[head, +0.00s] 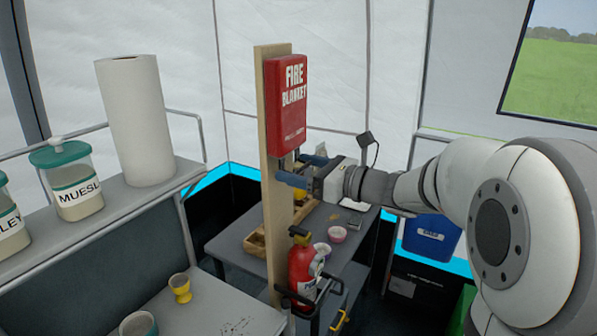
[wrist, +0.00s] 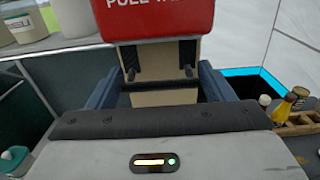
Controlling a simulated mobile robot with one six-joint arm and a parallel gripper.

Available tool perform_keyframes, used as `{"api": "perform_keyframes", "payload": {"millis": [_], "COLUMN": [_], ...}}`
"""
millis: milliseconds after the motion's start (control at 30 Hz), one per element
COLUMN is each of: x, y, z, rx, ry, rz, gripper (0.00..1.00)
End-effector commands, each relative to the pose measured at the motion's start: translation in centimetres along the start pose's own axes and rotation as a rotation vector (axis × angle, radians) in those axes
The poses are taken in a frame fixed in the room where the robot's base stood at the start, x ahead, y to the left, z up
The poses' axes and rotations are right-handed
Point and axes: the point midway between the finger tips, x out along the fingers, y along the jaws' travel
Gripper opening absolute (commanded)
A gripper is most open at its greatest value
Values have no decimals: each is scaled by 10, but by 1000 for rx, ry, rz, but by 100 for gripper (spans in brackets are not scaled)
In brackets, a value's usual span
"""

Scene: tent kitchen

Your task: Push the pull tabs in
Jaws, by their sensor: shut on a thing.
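The red fire blanket case (head: 287,100) hangs on an upright wooden board (head: 265,130); its lower edge shows in the wrist view (wrist: 160,18). Two black pull tabs, one on the left (wrist: 130,62) and one on the right (wrist: 188,58), hang below the case in front of the board. My gripper (wrist: 159,78) is just under the case, with one blue finger at the outer side of each tab. It is shut on the pair of tabs; the exact contact at the fingertips is hard to see.
A red fire extinguisher (head: 302,268) stands below my gripper by the board. A grey table (head: 230,240) behind holds a wooden tray and small cups. A counter at left holds a paper roll (head: 136,120) and a muesli jar (head: 75,185).

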Motion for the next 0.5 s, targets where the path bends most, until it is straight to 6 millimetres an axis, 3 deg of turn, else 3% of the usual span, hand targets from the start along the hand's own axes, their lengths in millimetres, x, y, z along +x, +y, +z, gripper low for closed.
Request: {"api": "perform_keyframes", "payload": {"millis": [167, 200, 367, 500], "x": [0, 0, 0, 0], "y": [-2, -2, -1, -1], "z": [9, 9, 7, 6], "rx": [-5, -5, -4, -3], "ry": [-16, -16, -13, -11], "rz": [-5, -5, -4, -3], "gripper": [34, 75, 88, 88]}}
